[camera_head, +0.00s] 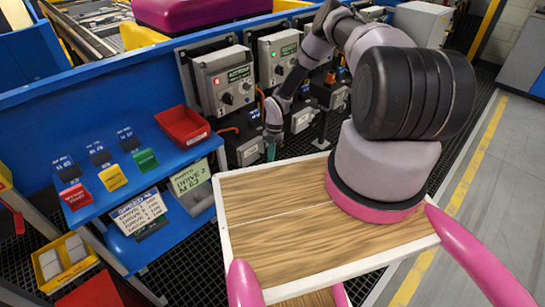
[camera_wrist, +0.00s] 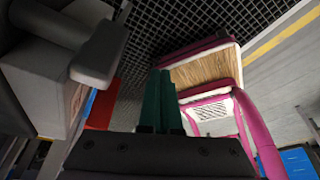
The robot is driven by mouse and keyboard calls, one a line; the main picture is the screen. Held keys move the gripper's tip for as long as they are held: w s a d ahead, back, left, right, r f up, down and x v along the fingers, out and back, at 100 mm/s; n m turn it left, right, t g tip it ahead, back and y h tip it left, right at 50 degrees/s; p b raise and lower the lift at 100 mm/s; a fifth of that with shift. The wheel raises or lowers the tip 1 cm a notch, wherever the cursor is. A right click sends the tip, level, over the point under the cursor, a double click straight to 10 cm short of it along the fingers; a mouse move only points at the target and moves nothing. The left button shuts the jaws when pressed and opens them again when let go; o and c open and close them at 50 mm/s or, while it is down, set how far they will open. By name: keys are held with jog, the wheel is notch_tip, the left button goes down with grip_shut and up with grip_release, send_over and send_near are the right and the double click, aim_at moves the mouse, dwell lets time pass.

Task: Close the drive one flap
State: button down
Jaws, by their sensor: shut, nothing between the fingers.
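My gripper (camera_head: 270,153) points down in front of the row of control boxes on the blue wall. Its two green fingers (camera_wrist: 161,100) are together in the wrist view, with nothing seen between them. A dark drive unit with a grey face (camera_head: 245,151) is just left of my gripper, below the left control box. Another unit with a light grey cover (camera_head: 301,119) is to its right. I cannot tell which is drive one or how its flap stands. A large grey housing (camera_wrist: 45,80) is close on the left in the wrist view, apart from the fingertips.
Control boxes (camera_head: 222,80) and (camera_head: 278,55) hang above the units. A blue shelf (camera_head: 150,165) at left holds a red bin (camera_head: 183,126) and small tags. A "DRIVE 2" card (camera_head: 190,178) stands below. Dark grating floor (camera_head: 200,255) is open below the shelf.

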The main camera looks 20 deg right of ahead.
jog(key=w+d+r+m+t+h, duration=0.1)
jog(key=w+r+m, duration=0.25)
jog(key=r, duration=1.15)
jog(key=w+d+r+m+t+h, duration=0.1)
jog(key=w+r+m, duration=0.25)
jog(key=r, duration=1.25)
jog(key=s+d+r+m+t, duration=0.1)
jog(key=s+r+m, duration=0.25)
jog(key=r, duration=0.65)
jog(key=s+r+m+t, duration=0.1)
jog(key=s+r+m, duration=0.3)
jog(key=r, duration=0.6)
jog(key=s+r+m+t, duration=0.3)
jog(key=s+r+m, duration=0.7)
jog(key=r, duration=0.4)
jog(key=s+r+m+t, duration=0.1)
jog(key=s+r+m, duration=0.1)
jog(key=s, duration=0.3)
jog(key=s+a+r+m+t+y, duration=0.1)
jog(key=s+m, duration=0.2)
jog(key=s, duration=0.2)
jog(key=s+r+m+t, duration=0.1)
jog(key=s+r+m, duration=0.1)
jog(key=s, duration=0.3)
jog(key=shift+a+r+m+y, duration=0.15)
jog(key=shift+r+m+y, duration=0.2)
jog(key=shift+m, duration=0.5)
